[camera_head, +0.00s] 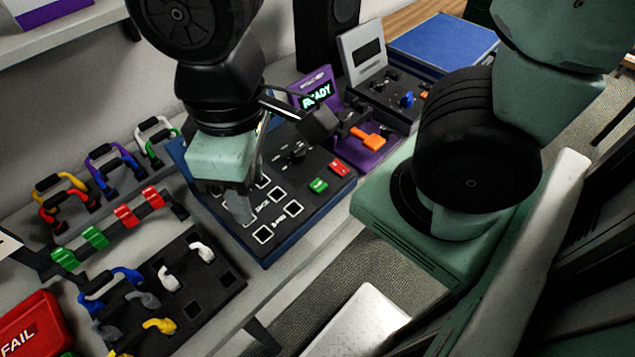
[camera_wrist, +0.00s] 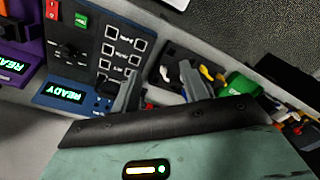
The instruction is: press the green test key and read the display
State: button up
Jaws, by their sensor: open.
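The green test key (camera_head: 318,185) sits beside a red key (camera_head: 339,168) on the blue-edged black test panel (camera_head: 328,206). In the wrist view the green key (camera_wrist: 81,20) is at the top left, clear of the fingers. The panel's display (camera_wrist: 65,92) is lit and reads READY in the wrist view; my arm hides it in the head view. My gripper (camera_head: 246,200) is open and empty over the left part of the panel, left of the green key and apart from it. Both fingers of my gripper (camera_wrist: 160,76) show in the wrist view.
A purple unit (camera_head: 372,158) with an orange lever and its own lit display (camera_head: 317,96) stands behind the panel. A black tray (camera_head: 226,293) with cable pieces and a rack of coloured cables (camera_head: 105,165) lie left. A red FAIL bin (camera_head: 28,325) is front left.

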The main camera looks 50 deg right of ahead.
grip_shut()
dwell(1.4)
